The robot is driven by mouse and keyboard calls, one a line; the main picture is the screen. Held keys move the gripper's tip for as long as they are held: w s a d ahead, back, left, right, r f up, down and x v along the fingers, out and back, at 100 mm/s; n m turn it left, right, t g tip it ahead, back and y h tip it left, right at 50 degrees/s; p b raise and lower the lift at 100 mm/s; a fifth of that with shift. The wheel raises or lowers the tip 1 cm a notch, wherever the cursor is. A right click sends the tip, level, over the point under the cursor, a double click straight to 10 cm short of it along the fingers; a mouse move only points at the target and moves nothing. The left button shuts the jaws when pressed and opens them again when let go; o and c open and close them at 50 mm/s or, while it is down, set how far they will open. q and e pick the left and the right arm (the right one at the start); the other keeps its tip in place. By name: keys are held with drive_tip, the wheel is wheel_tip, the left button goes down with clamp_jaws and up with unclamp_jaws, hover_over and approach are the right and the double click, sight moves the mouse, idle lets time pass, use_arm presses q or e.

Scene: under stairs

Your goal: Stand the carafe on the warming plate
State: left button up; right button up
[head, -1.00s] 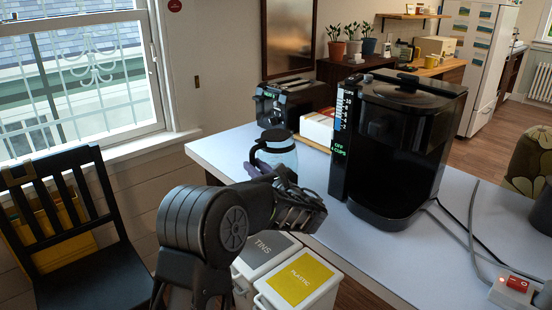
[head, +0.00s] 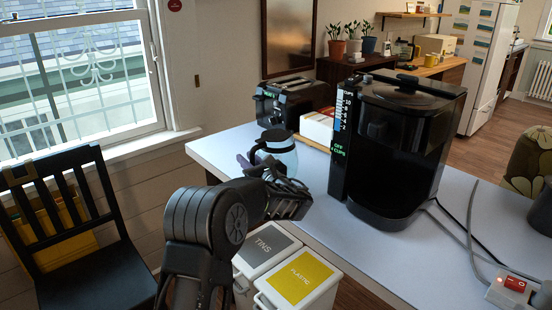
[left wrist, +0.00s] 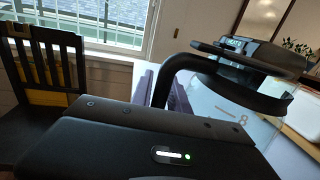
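The carafe (head: 283,158), clear glass with a black lid and black handle, stands on the table left of the coffee maker (head: 397,150). The black coffee maker has a lit display; its dark lower bay, where the warming plate would be, shows no clear plate. My left gripper (head: 257,165) is at the handle side of the carafe, its purple fingers parted. In the left wrist view the carafe's handle (left wrist: 168,78) comes down by the fingers (left wrist: 165,98), seemingly between them; contact cannot be made out. My right gripper is not in view.
A dark appliance (head: 285,98) and a white box (head: 318,126) stand behind the carafe. Cables and a power strip (head: 514,288) lie at the table's right. Two bins (head: 298,280) stand below the front edge; a black chair (head: 85,225) is at left. Bare table (head: 335,235) lies before the coffee maker.

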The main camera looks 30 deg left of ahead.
use_arm(q)
drive_tip(key=shift+c, duration=0.5)
clamp_jaws()
drive_tip(key=shift+r, duration=0.1)
idle(1.0)
